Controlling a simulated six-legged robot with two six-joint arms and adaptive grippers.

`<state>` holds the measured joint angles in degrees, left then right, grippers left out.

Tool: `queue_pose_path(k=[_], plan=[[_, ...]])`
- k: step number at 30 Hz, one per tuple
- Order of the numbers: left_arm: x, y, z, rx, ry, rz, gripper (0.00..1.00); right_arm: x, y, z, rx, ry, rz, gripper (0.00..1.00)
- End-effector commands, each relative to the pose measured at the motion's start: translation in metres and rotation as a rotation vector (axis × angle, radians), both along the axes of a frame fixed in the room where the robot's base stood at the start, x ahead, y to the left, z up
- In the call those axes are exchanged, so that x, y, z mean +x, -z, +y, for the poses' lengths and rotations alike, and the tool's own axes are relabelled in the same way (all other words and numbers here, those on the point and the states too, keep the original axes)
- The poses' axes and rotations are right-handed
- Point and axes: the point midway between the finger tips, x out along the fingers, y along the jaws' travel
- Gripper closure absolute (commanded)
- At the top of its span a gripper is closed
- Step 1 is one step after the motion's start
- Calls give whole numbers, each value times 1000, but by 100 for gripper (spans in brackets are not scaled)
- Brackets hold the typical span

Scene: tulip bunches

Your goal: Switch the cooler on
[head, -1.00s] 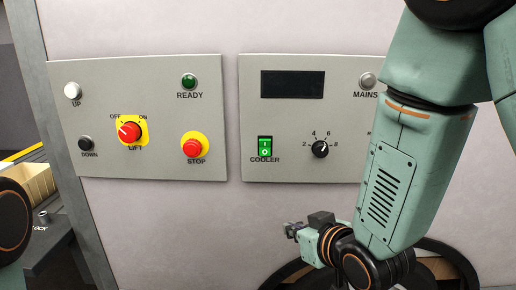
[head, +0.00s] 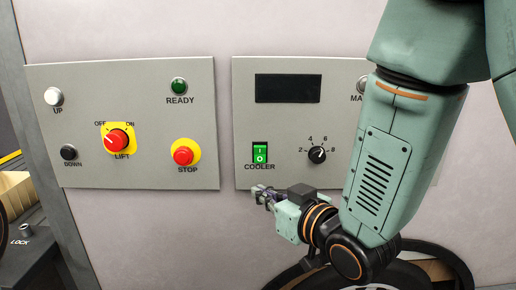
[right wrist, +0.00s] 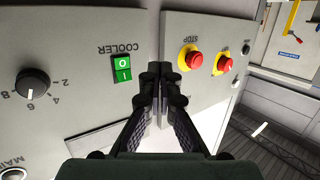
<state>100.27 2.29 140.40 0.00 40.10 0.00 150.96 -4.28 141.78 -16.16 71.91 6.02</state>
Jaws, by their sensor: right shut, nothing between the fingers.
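The cooler switch (head: 260,152) is a green rocker marked I and O, on the grey right-hand panel (head: 290,180) above the label COOLER. It also shows upside down in the right wrist view (right wrist: 122,69), to the left of my fingertips. My right gripper (head: 260,194) is shut and empty, below the switch in the head view and apart from it. In the wrist view its closed fingers (right wrist: 160,76) point toward the gap between the two panels. The display (head: 288,88) above the switch is dark. My left gripper is not in view.
A dial (head: 317,155) sits right of the switch. The left panel (head: 110,85) carries the red LIFT knob (head: 116,140), the red STOP button (head: 184,156) and the dark green READY lamp (head: 179,86). My right arm hides the right panel's right side.

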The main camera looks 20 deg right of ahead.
Motion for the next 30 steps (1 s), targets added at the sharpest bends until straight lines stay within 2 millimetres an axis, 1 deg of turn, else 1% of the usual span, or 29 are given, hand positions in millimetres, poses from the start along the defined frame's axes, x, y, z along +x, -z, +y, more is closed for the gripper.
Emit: queue_pose_path(k=[5,12,18,24,30], plan=[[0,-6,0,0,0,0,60,16,-8,-3,3,2,-1,100],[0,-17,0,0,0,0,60,45,-20,-11,2,1,-1,100],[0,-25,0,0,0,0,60,66,-28,-17,1,1,-1,100],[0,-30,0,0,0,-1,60,78,-33,-20,0,0,-1,100],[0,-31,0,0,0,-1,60,81,-32,-21,0,0,1,100]])
